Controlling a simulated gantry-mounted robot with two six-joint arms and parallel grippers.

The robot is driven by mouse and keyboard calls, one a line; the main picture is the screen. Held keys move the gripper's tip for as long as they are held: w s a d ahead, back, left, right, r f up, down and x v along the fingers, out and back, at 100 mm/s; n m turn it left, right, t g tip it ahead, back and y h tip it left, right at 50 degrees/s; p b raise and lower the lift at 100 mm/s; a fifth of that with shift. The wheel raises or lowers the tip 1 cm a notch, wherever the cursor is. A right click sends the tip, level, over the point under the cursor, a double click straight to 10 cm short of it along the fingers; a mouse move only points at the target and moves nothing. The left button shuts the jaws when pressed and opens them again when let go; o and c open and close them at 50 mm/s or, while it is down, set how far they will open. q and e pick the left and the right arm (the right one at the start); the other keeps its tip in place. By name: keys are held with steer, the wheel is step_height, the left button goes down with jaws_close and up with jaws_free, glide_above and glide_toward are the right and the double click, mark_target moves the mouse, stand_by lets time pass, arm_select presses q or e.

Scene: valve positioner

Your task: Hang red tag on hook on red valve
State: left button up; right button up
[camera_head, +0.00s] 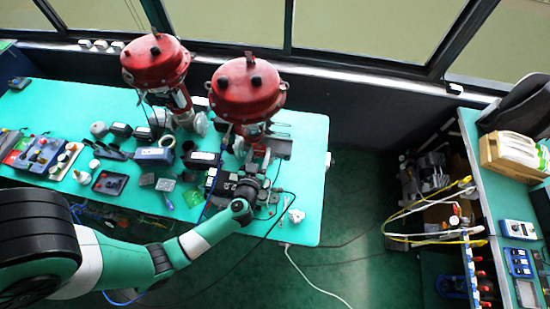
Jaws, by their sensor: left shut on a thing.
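Two red valves with domed tops stand on the teal bench (311,181). One red valve (249,92) is near the bench's right part, and the other red valve (156,62) is further left and back. My left gripper (264,170) is in front of the nearer valve's lower body, close to its fittings. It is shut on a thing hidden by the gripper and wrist. I cannot make out the red tag or the hook at this size. My right gripper is not in view.
Several tools and small devices crowd the bench left of my gripper, including a control box (39,155). Cables run across the bench's right end. A second bench (491,230) at the right holds a wooden box (512,155). Open floor lies between the benches.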

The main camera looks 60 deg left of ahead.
arm_select(q)
steer(key=shift+a+r, duration=0.1)
steer(key=shift+r, duration=0.05)
steer(key=shift+s, duration=0.1)
steer(key=shift+a+f+b, duration=0.15)
steer(key=shift+f+b, duration=0.05)
steer(key=shift+b, duration=0.1)
steer(key=b+x, duration=0.4)
steer(key=x, duration=0.4)
steer(key=shift+w+a+r, duration=0.25)
steer(key=shift+w+a, duration=0.05)
steer(key=shift+a, duration=0.05)
stand_by(0.7)
